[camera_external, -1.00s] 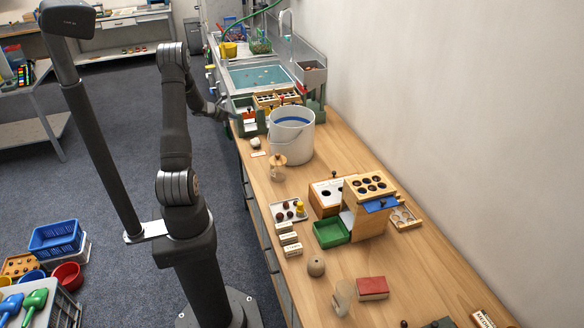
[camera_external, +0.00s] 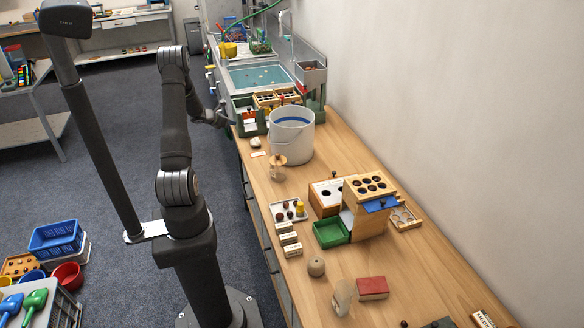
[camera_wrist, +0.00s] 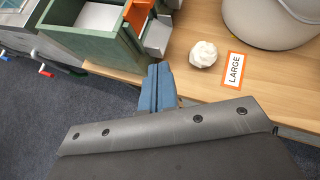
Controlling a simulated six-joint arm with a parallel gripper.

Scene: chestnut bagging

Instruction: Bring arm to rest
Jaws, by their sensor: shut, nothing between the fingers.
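My gripper shows in the wrist view (camera_wrist: 158,85) with its blue-grey fingers together and nothing between them. It is at the edge of the wooden bench (camera_wrist: 120,73), beside a green wooden box (camera_wrist: 95,55) with an orange part. In the external view my gripper (camera_external: 232,123) is small and partly hard to make out, at the bench's left edge near the green box (camera_external: 247,118). The arm reaches away from its base toward the sink end.
A pale round lump (camera_wrist: 203,54) and a card reading LARGE (camera_wrist: 235,70) lie right of my gripper. A white bucket (camera_external: 291,138) stands behind them. A wooden sorter (camera_external: 368,210), green tray (camera_external: 331,233) and red block (camera_external: 373,288) stand nearer.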

